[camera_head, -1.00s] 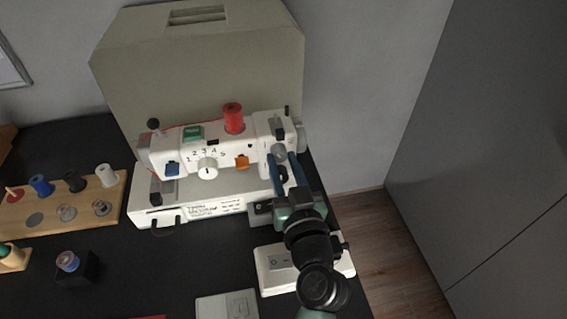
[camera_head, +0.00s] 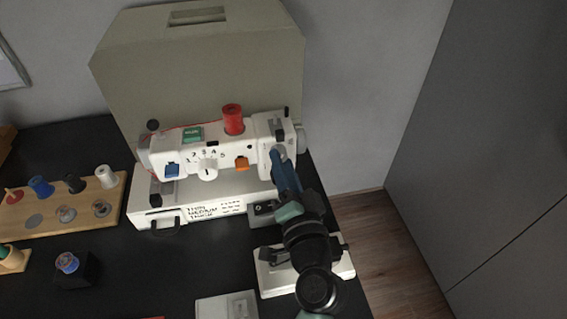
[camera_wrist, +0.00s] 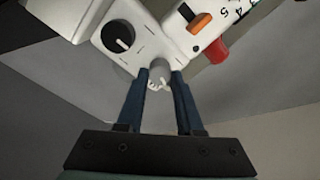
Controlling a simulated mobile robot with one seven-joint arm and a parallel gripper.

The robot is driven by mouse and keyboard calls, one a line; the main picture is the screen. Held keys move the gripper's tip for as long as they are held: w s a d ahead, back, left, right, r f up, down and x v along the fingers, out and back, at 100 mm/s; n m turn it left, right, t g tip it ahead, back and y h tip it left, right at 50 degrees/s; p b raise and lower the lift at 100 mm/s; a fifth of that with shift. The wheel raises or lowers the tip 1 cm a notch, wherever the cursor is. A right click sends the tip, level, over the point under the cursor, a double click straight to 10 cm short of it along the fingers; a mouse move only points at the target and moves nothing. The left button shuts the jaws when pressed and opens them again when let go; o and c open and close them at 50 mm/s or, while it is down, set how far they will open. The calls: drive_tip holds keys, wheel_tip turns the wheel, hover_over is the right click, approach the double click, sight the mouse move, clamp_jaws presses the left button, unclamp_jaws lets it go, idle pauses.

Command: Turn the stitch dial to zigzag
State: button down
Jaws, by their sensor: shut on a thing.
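The white sewing machine (camera_head: 150,206) stands at the back of the black table. My gripper (camera_head: 279,158) is at the front of its right-hand pillar, with blue fingers pointing at the machine. In the wrist view my gripper (camera_wrist: 157,84) is shut on a small grey dial (camera_wrist: 158,72), one finger on each side. The marks around this dial are too small to read, so its setting cannot be told. A black knob (camera_wrist: 118,37) with a white pointer line sits beside it. A white knob (camera_head: 208,170) with numbers around it is on the machine's middle, apart from my gripper.
An orange lever (camera_head: 242,163) and a red spool (camera_head: 233,119) are just left of my gripper. A white pedal-like block (camera_head: 345,267) lies below my arm. A wooden spool rack (camera_head: 20,216) stands at the left. The beige cover (camera_head: 200,70) is behind the machine.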

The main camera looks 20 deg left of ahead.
drive_tip(key=shift+m, duration=1.2)
drive_tip(key=c, duration=0.5)
unclamp_jaws()
drive_tip(key=shift+c, duration=0.2)
drive_tip(key=b+v, duration=0.1)
drive_tip(key=v, duration=1.2)
drive_tip(key=shift+w, duration=0.1)
